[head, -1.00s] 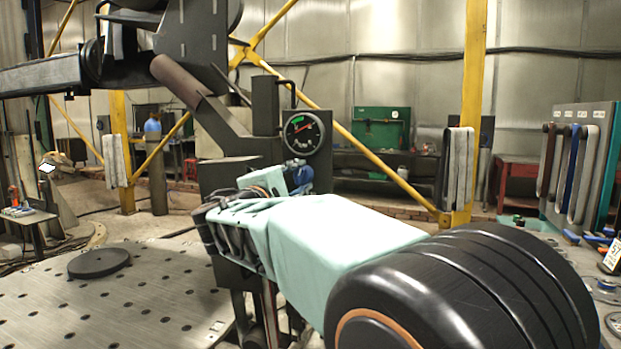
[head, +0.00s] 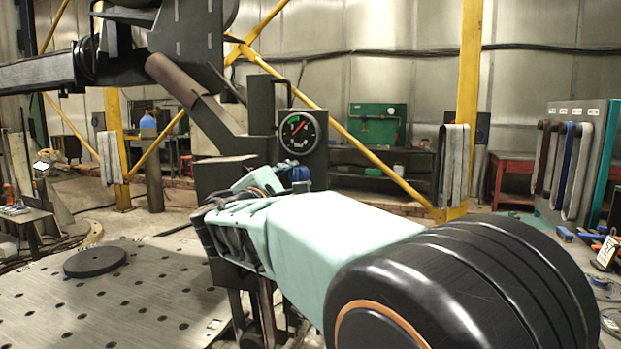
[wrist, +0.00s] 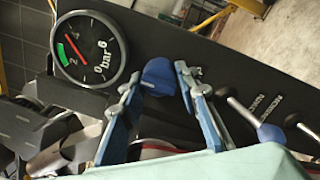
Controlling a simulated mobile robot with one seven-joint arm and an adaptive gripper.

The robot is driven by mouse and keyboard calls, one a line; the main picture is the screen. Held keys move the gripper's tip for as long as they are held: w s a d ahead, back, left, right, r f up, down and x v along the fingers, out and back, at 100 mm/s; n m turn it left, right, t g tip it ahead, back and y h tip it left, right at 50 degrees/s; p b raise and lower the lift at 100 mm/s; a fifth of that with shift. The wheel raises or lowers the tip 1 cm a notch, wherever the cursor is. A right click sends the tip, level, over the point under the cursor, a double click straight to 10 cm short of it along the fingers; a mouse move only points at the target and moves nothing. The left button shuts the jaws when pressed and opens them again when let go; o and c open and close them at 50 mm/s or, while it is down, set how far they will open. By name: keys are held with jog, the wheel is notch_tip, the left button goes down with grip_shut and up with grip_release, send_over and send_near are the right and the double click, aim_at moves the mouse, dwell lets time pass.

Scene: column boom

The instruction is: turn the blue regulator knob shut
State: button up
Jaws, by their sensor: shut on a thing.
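The blue regulator knob (wrist: 160,76) sits between my fingertips in the wrist view. My gripper (wrist: 157,80) is shut on it, one finger on either side. In the head view the knob (head: 300,173) shows just beyond my gripper (head: 284,176), partly hidden by it. The round black pressure gauge (head: 299,132) stands above the knob on a dark panel. The gauge also shows in the wrist view (wrist: 92,47), tilted, with its red needle near the green band.
In the wrist view, levers with round knobs (wrist: 270,133) stand right of my gripper on the dark panel. In the head view, a perforated table (head: 120,300) with a black disc (head: 95,262) is at the left. A yellow column (head: 468,110) stands behind.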

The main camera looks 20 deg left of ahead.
jog(key=o, duration=1.2)
jog(key=shift+c, duration=0.2)
jog(key=shift+s, duration=0.1)
jog(key=s, duration=1.1)
jog(key=shift+s+a+f, duration=0.3)
jog(key=shift+s+a, duration=0.05)
jog(key=shift+s, duration=0.05)
